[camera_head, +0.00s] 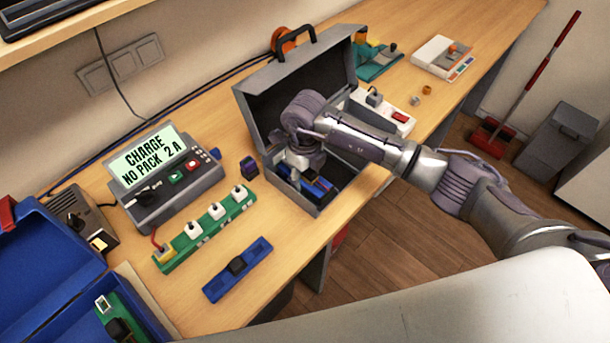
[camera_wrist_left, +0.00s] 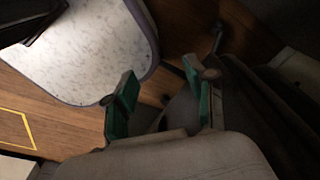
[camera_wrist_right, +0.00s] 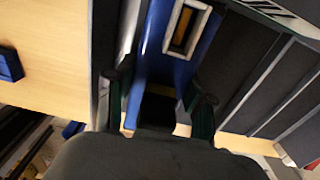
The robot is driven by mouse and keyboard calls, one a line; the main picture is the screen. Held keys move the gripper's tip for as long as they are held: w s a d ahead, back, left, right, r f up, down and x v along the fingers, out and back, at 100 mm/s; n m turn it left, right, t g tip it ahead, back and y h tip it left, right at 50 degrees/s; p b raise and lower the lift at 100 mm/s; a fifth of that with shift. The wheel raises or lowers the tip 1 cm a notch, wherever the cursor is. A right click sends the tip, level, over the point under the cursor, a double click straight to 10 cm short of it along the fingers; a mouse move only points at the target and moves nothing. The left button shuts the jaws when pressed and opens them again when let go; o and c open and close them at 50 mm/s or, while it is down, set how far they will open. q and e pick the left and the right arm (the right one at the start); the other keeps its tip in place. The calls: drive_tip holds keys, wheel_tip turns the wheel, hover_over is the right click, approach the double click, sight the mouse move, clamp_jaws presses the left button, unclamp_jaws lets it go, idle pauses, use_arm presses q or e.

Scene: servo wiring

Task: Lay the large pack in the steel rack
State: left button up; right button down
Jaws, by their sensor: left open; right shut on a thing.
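My right gripper (camera_head: 303,168) reaches down into an open grey metal case (camera_head: 285,82) on the bench. In the right wrist view the right gripper (camera_wrist_right: 158,100) is shut on a long blue pack (camera_wrist_right: 150,45), with a pale-framed window beside it. Blue parts of the case's contents (camera_head: 320,186) show below the gripper in the head view; the fingertips are partly hidden there. I take the case for the steel rack, but cannot be sure. Grey divider walls (camera_wrist_right: 250,65) show right of the pack. My left gripper (camera_wrist_left: 160,98) is open and empty, outside the head view.
A charger (camera_head: 172,178) reads "CHARGE NO PACK 2 A". A blue case (camera_head: 40,250) stands at left.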

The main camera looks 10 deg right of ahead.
drive_tip(key=shift+s+f, duration=0.1)
drive_tip(key=shift+f, duration=0.2)
drive_tip(key=c, duration=0.5)
unclamp_jaws()
drive_tip(key=shift+s+f, duration=0.15)
drive_tip(key=shift+o, duration=0.5)
drive_tip(key=shift+f, duration=0.1)
drive_tip(key=shift+w+d, duration=0.1)
drive_tip(key=shift+w, duration=0.1)
drive_tip(key=shift+r+p, duration=0.3)
drive_tip(key=shift+r, duration=0.5)
wheel_tip(320, 180, up, 7)
drive_tip(key=shift+f+b, duration=0.2)
drive_tip(key=shift+b, duration=0.85)
drive_tip(key=shift+r, duration=0.3)
